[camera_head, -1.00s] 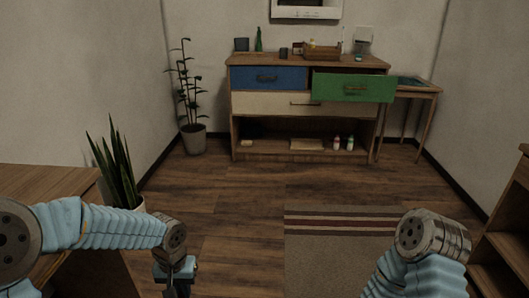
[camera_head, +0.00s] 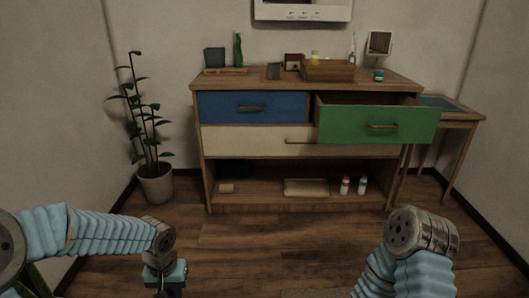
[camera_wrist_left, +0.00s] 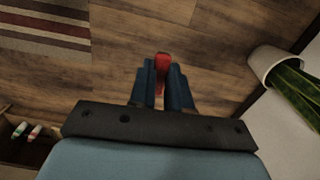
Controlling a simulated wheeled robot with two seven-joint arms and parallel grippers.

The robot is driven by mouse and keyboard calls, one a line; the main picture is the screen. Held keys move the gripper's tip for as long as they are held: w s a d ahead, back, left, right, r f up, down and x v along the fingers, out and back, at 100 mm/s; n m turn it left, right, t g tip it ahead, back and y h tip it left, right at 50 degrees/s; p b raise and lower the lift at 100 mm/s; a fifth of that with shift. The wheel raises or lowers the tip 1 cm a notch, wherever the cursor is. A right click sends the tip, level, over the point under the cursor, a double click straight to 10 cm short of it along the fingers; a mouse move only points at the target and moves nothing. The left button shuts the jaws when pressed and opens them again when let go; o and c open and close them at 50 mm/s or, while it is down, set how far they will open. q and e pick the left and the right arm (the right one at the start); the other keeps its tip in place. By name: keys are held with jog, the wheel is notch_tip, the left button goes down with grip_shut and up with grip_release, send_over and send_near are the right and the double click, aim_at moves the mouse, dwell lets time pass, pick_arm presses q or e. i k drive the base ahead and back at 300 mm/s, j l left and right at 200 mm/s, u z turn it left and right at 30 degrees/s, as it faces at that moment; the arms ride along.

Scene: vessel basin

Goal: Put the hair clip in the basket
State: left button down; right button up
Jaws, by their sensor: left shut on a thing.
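My left gripper (camera_wrist_left: 160,82) is shut on a small red thing in the left wrist view, which looks like the hair clip (camera_wrist_left: 162,62). The thing's tip sticks out between the dark fingers, above the floor. In the head view my left wrist is at the lower left, with the fingers cut off by the bottom edge. My right arm is at the lower right; its gripper is out of view. A brown open-topped wooden container, possibly the basket (camera_head: 328,71), stands on top of the dresser (camera_head: 220,84), well ahead of both arms.
The dresser's green drawer (camera_head: 365,125) is pulled out; the blue drawer (camera_head: 255,107) is shut. Bottles, a cup and a mirror stand on top. Two small bottles (camera_head: 345,186) are on the lower shelf. A potted plant (camera_head: 155,185) stands left, a side table (camera_head: 455,118) right. Floor ahead is clear.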

aim_at(326, 78)
jog(key=i+z, duration=0.1)
jog(key=i, duration=0.55)
jog(key=i+j+z, duration=0.15)
jog(key=i, duration=0.5)
jog(key=i+j+z, duration=0.1)
jog(key=i, duration=0.5)
jog(key=j, duration=0.1)
